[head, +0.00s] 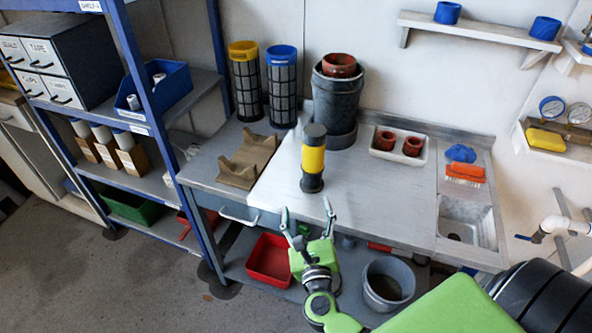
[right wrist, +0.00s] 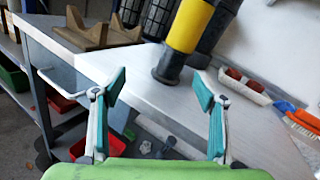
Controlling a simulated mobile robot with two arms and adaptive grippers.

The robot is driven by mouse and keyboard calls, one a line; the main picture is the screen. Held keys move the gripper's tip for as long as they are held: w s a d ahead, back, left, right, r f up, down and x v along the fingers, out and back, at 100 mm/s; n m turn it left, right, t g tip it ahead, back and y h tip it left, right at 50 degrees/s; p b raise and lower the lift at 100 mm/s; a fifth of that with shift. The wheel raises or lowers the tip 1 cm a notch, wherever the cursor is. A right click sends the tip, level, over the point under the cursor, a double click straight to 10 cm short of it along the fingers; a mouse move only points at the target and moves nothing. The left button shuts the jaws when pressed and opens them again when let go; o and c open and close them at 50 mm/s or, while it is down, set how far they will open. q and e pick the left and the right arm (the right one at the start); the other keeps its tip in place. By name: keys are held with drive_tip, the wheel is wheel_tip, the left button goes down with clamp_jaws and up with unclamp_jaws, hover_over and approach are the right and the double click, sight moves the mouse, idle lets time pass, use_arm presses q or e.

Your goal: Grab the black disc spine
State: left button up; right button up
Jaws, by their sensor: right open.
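A black cylinder with a wide yellow band (head: 313,158) stands upright on the grey bench top; it looks like the black disc spine, but I cannot be sure. In the right wrist view this cylinder (right wrist: 186,30) rises beyond my fingers, its top cut off. My right gripper (head: 306,208) is open and empty, in front of the cylinder and apart from it. In the right wrist view its teal fingertips (right wrist: 159,88) are spread wide with nothing between them. My left gripper is not in view.
Two dark mesh cylinders, yellow-topped (head: 247,85) and blue-topped (head: 282,88), stand behind left. A wooden cradle (head: 226,173) lies left. A dark grey bucket (head: 336,105) and white tray (head: 398,160) stand behind. A sink (head: 468,222) is at right. Bench around the cylinder is clear.

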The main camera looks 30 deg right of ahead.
sight(313, 171)
drive_tip(key=w+d+m, duration=0.1)
drive_tip(key=w+d, duration=0.1)
drive_tip(key=w+d+r+m+h+p, duration=0.1)
drive_tip(key=w+d+m, duration=0.1)
drive_tip(key=w+d+r+m+g, duration=0.1)
drive_tip(key=w, duration=0.2)
drive_tip(key=shift+d+r+m+h+p, duration=0.25)
drive_tip(key=shift+d+m+h+p, duration=0.05)
drive_tip(key=shift+d+p, duration=0.1)
drive_tip(key=x, duration=0.1)
drive_tip(key=p+x, duration=0.1)
drive_tip(key=x, duration=0.2)
drive_tip(key=shift+w+d+r, duration=0.25)
drive_tip(key=shift+d+r, duration=0.1)
drive_tip(key=shift+d, duration=0.05)
drive_tip(key=shift+w+d, duration=0.15)
drive_tip(key=shift+w, duration=0.1)
drive_tip(key=c, duration=1.3)
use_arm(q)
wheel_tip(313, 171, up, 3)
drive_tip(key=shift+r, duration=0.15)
use_arm(e)
drive_tip(key=shift+c, duration=0.5)
drive_tip(key=shift+r, duration=0.1)
